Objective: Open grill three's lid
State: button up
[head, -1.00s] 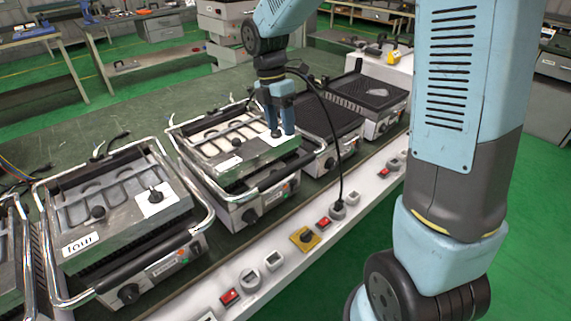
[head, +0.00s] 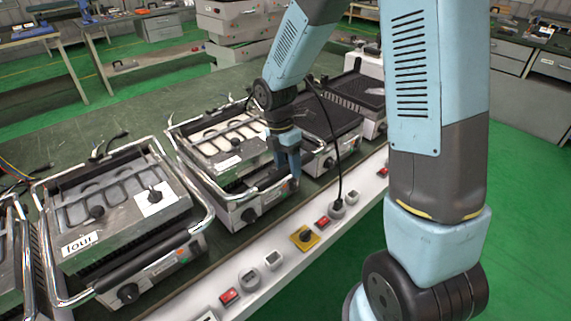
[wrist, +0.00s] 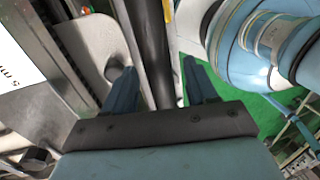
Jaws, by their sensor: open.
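Grill three (head: 215,145) is the grill with a silver lid just behind the one labelled "four"; its lid is down. A white label (head: 228,163) lies on the lid, too small to read in the head view. Its black front handle bar (head: 258,191) runs between chrome side arms. My gripper (head: 294,180) points down at the right part of this handle. In the wrist view my open gripper (wrist: 158,78) has one blue finger on each side of the black handle bar (wrist: 150,45). I cannot tell whether either finger touches it.
Grill four (head: 120,210) stands in front to the left, lid down. A grill with a dark ribbed plate (head: 330,120) stands behind to the right. A white panel (head: 275,285) with switches and a plugged black cable (head: 333,150) runs along the bench front.

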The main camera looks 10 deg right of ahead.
jog(key=shift+c, duration=0.5)
grip_shut()
